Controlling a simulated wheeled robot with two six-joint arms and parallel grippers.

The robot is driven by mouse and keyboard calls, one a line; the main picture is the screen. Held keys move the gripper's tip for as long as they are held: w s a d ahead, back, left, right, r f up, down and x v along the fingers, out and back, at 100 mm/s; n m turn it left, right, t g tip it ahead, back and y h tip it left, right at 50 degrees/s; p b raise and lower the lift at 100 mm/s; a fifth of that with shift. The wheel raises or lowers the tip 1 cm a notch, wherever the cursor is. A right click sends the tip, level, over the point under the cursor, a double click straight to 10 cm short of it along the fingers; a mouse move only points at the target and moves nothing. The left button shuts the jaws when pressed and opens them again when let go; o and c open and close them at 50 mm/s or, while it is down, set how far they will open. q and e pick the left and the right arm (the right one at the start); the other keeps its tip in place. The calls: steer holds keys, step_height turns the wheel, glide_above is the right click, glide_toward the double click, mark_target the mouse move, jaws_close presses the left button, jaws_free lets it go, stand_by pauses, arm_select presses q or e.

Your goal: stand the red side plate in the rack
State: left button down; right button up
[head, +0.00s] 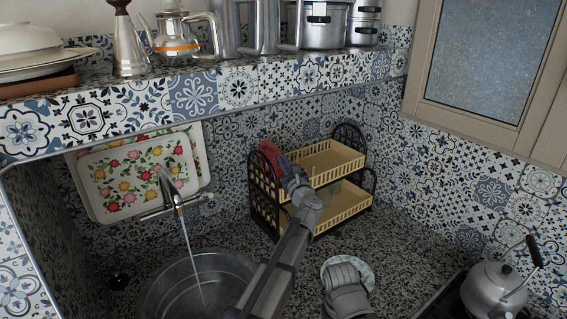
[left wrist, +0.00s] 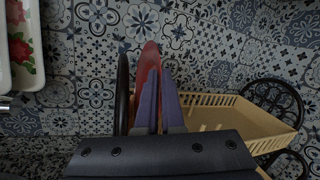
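The red side plate (head: 271,155) is at the left end of the rack's upper tier, seen nearly edge-on and upright. It also shows in the left wrist view (left wrist: 149,62), rising between the fingers. My left gripper (head: 290,174) is shut on it; its fingers (left wrist: 160,105) lie along both faces. The rack (head: 345,163) has two cream trays and black arched ends. The plate is beside the left arch; whether it touches the tray is hidden. My right arm (head: 345,288) shows low in the head view; its fingertips are hidden.
A pale patterned dish (head: 364,271) is partly behind my right arm. A running tap (head: 172,190) pours into a metal basin (head: 165,292) at left. A floral tray (head: 135,175) leans on the wall. A kettle (head: 492,287) stands at lower right. A tiled shelf (head: 240,85) runs above.

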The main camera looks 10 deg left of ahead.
arm_select(q)
steer(key=shift+f, duration=0.1)
steer(key=c, duration=1.2)
jaws_free()
steer(key=shift+f, duration=0.1)
steer(key=o, duration=0.6)
steer(key=shift+c, duration=0.2)
steer(key=r+b+v, duration=0.1)
steer(key=v, duration=0.6)
steer(key=shift+f, duration=0.4)
